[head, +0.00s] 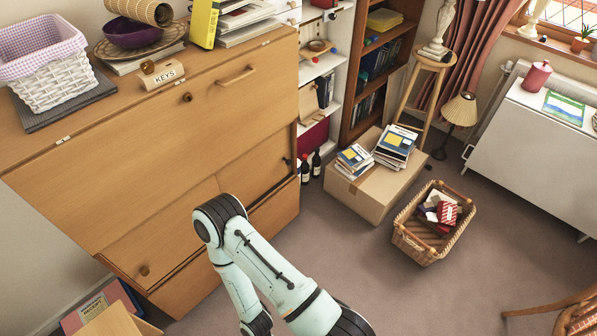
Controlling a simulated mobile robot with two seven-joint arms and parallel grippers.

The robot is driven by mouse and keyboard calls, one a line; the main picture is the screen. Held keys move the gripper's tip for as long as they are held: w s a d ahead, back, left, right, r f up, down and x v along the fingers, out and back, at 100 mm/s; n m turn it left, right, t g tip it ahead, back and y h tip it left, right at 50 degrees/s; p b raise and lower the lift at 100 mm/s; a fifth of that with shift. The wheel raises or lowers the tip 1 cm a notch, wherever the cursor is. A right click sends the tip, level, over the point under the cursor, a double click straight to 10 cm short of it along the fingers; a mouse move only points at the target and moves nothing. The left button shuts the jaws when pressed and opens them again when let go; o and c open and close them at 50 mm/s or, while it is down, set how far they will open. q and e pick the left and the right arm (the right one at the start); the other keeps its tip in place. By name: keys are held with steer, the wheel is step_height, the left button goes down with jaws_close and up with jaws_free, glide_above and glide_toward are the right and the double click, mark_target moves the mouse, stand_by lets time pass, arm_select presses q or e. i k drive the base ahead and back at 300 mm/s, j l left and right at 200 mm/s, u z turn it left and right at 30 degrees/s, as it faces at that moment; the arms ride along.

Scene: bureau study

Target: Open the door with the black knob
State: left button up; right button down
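The wooden bureau (110,145) fills the left side of the head view. A small black knob (287,161) sits near the right edge of its lower right door (255,160), which looks closed. A brown round knob (144,270) is on the lower left front. One of my arms reaches up from the bottom, bends in front of the lower bureau and runs back down out of the picture, covering part of the lower front. Neither gripper is in view.
A cardboard box (372,192) with books stands right of the bureau, near two dark bottles (310,165). A wicker basket (408,240) sits on the carpet farther right. A box and papers (108,312) lie at lower left.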

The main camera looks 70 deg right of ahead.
mark_target(249, 177)
steer(key=l+z, duration=0.1)
steer(key=z, duration=1.9)
steer(key=i+l+u, duration=1.05)
steer(key=l, duration=0.35)
